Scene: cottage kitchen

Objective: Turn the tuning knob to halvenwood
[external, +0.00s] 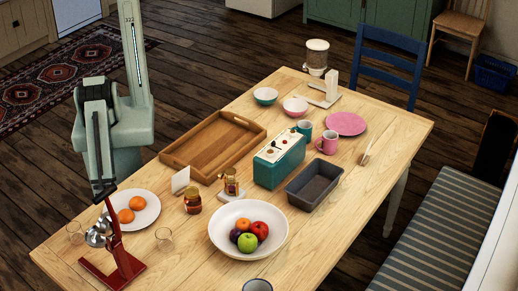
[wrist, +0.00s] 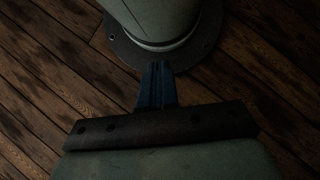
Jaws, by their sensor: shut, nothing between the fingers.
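A teal box with a pale top panel (external: 279,161), which looks like the radio, stands near the middle of the table in the external view. Small dark and red controls (external: 275,147) show on its panel. Which one is the tuning knob, its setting and any station names are too small to tell. My gripper shows in the wrist view (wrist: 158,66), with its dark blue fingers shut together and empty. It points down towards my own base and the floor. In the external view my arm hangs at the table's left end, well away from the teal box.
Close around the teal box are a grey loaf tin (external: 315,183), a teal mug (external: 304,128), a pink mug (external: 327,143) and a wooden tray (external: 207,144). A fruit bowl (external: 220,247) and a red stand (external: 121,262) are nearer the front.

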